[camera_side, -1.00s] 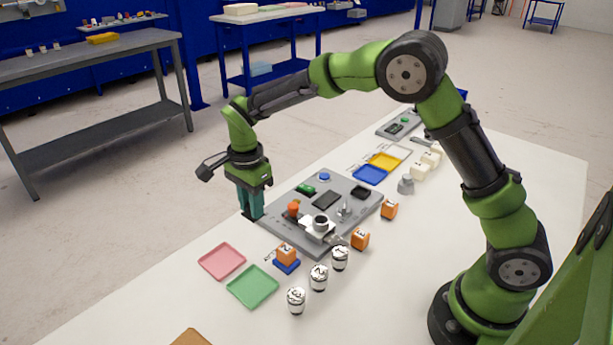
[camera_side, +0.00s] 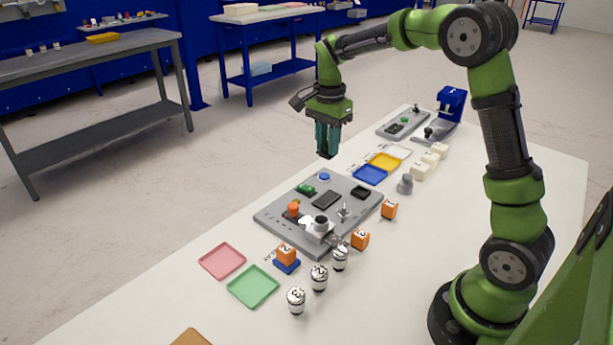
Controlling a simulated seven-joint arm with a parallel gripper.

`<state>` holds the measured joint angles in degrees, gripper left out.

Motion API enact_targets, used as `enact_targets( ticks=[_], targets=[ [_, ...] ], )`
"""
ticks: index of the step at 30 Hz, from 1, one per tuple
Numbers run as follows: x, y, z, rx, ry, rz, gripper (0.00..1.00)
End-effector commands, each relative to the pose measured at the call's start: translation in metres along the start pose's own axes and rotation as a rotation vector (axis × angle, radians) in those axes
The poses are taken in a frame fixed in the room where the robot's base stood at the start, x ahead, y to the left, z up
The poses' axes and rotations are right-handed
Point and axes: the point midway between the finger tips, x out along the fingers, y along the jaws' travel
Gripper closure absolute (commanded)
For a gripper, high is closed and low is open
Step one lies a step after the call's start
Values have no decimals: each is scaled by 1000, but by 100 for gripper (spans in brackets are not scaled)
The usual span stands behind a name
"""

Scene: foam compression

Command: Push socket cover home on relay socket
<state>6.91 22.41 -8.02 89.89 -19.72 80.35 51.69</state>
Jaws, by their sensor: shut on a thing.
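My gripper (camera_side: 327,153) has teal fingers and points down, in the air beyond the far edge of the grey panel (camera_side: 290,234). It is shut on a small dark piece at its fingertips, mostly hidden; I cannot tell whether this is the socket cover. An orange block marked 2 (camera_side: 286,249) sits on a blue base (camera_side: 287,267) by the panel's near left side, beside printed lettering. This base may be the relay socket, but I cannot tell for sure.
The panel carries an orange knob (camera_side: 293,208), a blue button (camera_side: 324,176) and other raised parts. Silver cylinders (camera_side: 319,278) and orange cubes (camera_side: 360,239) stand in front. Pink (camera_side: 222,261), green (camera_side: 253,286), blue (camera_side: 370,175) and yellow (camera_side: 385,161) trays lie around. A blue fixture (camera_side: 451,102) stands at the far end.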

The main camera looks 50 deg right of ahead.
Motion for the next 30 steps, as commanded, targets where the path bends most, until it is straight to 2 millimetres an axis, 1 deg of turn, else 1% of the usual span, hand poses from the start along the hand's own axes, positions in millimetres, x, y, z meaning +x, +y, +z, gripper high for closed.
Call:
enact_targets(
  ticks=[1,3,6,11,15,19,30],
  targets=[
    [0,10,-20,9,-2,0,100],
    [0,22,-40,7,-2,-1,100],
    [1,36,-62,4,-2,-1,100],
    [1,55,-86,2,-2,-1,100],
    [24,55,-85,-5,-4,4,100],
    [42,55,-85,-4,-3,3,100],
    [68,54,-85,-3,-3,2,100]
  ],
)
